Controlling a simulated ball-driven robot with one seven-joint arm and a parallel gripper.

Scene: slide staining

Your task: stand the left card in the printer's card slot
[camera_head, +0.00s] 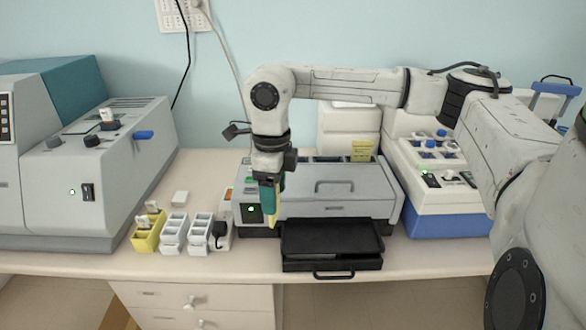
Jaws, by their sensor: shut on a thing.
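My gripper (272,205) points down at the front left part of the grey printer (325,207). It is shut on a narrow, pale yellow piece (273,216), which looks like the card seen nearly edge-on and upright. The gripper's teal part hides much of the piece. The piece overlaps the printer's front beside the green-lit panel (251,211); I cannot tell whether it touches the printer. A yellow card or note (361,150) stands at the printer's back right. I cannot make out the card slot.
A black tray (332,251) juts from the printer's front. Larger machines stand left (130,170) and right (450,222).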

